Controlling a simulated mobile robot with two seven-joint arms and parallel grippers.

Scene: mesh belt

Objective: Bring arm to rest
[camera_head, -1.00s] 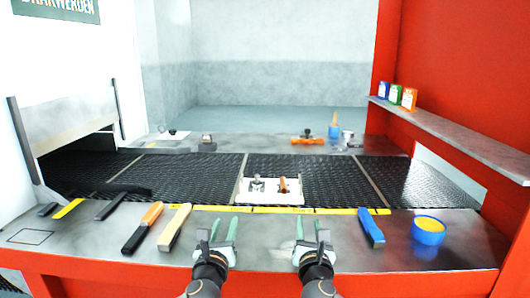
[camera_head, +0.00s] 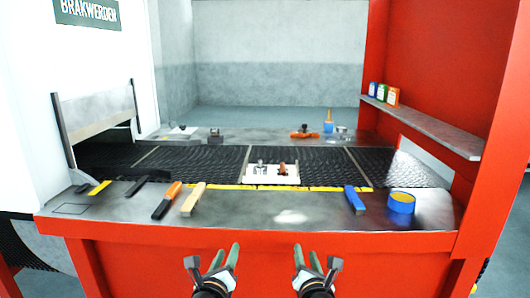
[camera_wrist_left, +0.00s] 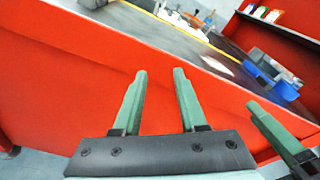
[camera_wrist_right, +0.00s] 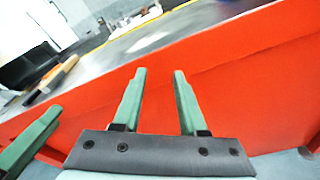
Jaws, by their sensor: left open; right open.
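My left gripper (camera_head: 222,262) is open and empty, in front of the red front panel of the bench and below its edge. Its green fingers (camera_wrist_left: 160,100) point at the panel in the left wrist view. My right gripper (camera_head: 308,262) is also open and empty, level with the left one and a short way to its right. Its green fingers show in the right wrist view (camera_wrist_right: 156,100). Both grippers are apart from everything on the bench.
The red bench (camera_head: 150,250) bears a grey worktop (camera_head: 240,205) and a black mesh belt (camera_head: 200,165). A white tray (camera_head: 258,181) with small parts sits on the belt. On the worktop lie orange-ended (camera_head: 166,201) and tan-handled (camera_head: 193,199) tools, a blue tool (camera_head: 354,199) and a blue tape roll (camera_head: 401,204).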

